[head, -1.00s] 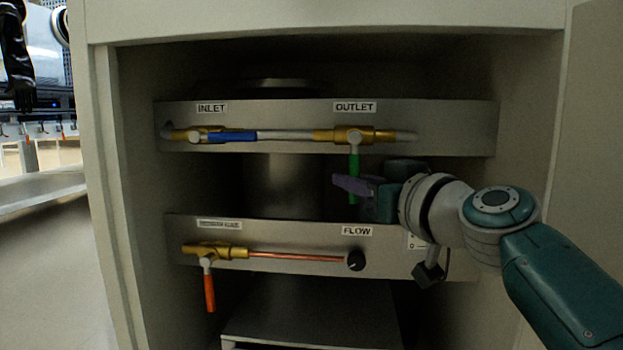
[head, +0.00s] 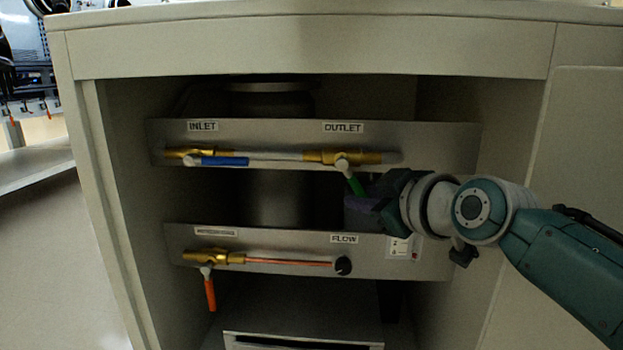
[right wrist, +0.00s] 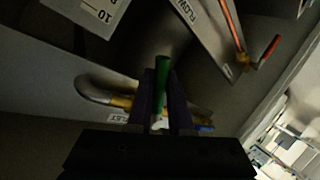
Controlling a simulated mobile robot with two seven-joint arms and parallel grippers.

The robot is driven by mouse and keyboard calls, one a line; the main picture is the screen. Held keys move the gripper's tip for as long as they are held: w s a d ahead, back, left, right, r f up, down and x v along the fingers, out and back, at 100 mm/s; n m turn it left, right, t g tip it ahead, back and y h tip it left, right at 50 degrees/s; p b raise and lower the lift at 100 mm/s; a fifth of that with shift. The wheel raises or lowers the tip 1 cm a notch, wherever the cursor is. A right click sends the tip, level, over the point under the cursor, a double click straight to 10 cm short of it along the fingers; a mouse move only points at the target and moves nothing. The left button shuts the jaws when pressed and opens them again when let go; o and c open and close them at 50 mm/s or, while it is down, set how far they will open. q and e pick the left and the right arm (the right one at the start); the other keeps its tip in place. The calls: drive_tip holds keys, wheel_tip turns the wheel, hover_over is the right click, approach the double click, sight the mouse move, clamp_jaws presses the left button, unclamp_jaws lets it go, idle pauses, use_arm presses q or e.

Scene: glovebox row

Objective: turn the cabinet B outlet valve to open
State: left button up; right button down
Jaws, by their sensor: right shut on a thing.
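The outlet valve (head: 358,158) is a brass body on the upper panel, under the OUTLET label (head: 343,127). Its green lever (head: 354,184) hangs down from a pale hub and slants down to the right, off vertical. My right gripper (head: 364,203) reaches in from the right and is shut on the lever's lower part, which it partly hides. In the right wrist view the green lever (right wrist: 162,72) stands between the two dark fingers. My left gripper is not in view.
The inlet valve's blue lever (head: 222,161) lies along the pipe. Below are an orange lever (head: 210,293) hanging down, a black flow knob (head: 343,265) and a small switch plate (head: 399,248). The cabinet's side walls and top edge frame the opening.

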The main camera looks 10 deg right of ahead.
idle(0.5)
drive_tip(key=c, duration=0.8)
unclamp_jaws()
drive_tip(key=shift+c, duration=0.2)
drive_tip(key=shift+r, duration=0.1)
drive_tip(key=shift+s+d+r+p, duration=0.15)
drive_tip(key=shift+s+r+p, duration=0.1)
drive_tip(key=shift+p, duration=0.3)
drive_tip(key=p+v, duration=0.6)
drive_tip(key=v, duration=0.3)
drive_tip(key=shift+s, duration=0.2)
drive_tip(key=shift+f, duration=0.1)
